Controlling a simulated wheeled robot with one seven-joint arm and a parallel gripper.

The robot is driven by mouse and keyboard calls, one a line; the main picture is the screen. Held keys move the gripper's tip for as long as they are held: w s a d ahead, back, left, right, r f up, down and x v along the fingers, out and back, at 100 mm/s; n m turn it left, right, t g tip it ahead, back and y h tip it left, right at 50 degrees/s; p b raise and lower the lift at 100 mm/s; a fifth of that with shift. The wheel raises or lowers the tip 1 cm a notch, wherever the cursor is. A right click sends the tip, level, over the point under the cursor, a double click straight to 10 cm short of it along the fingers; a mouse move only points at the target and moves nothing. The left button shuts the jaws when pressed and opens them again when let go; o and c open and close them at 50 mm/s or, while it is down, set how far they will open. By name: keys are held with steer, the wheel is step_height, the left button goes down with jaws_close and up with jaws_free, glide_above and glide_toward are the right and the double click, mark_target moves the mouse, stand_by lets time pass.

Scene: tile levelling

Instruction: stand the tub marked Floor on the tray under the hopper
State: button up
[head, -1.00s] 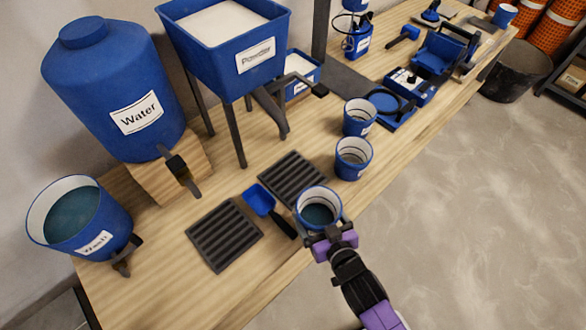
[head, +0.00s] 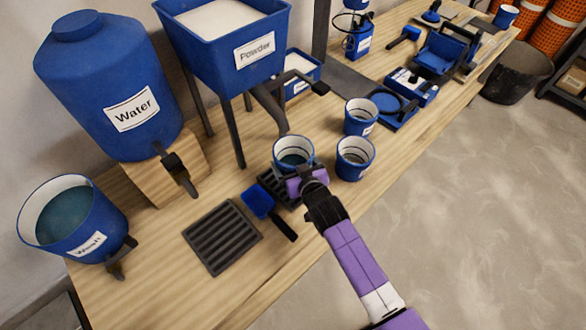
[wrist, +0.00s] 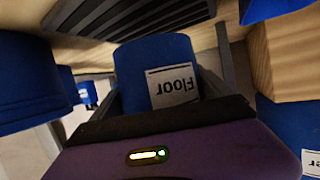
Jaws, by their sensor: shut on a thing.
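The blue tub marked Floor (head: 292,150) has dark liquid inside. My gripper (head: 300,180) is shut on it, and its label shows upside down in the wrist view (wrist: 175,85). The tub is over or at the back of the dark slatted tray (head: 276,186) near the hopper. I cannot tell whether its base touches the tray. The hopper marked Powder (head: 222,50) stands on dark legs, with its spout (head: 270,108) just behind the tub. My gripper and the tub hide much of the tray.
A blue scoop (head: 258,202) lies between this tray and a second slatted tray (head: 222,237). Two more blue tubs stand close by, one at the right (head: 355,158) and one farther back (head: 361,116). A Water tank (head: 115,85) and a Wash bucket (head: 70,220) are at the left.

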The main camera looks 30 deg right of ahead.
mark_target(290, 163)
steer(key=shift+w+f+b, duration=0.2)
steer(key=shift+f+b, duration=1.25)
steer(key=shift+f, duration=0.3)
steer(key=shift+f, duration=0.1)
steer(key=o, duration=1.6)
steer(key=shift+c, duration=0.2)
steer(key=p+v, duration=0.1)
steer(key=v, duration=1.1)
steer(key=shift+s, duration=0.1)
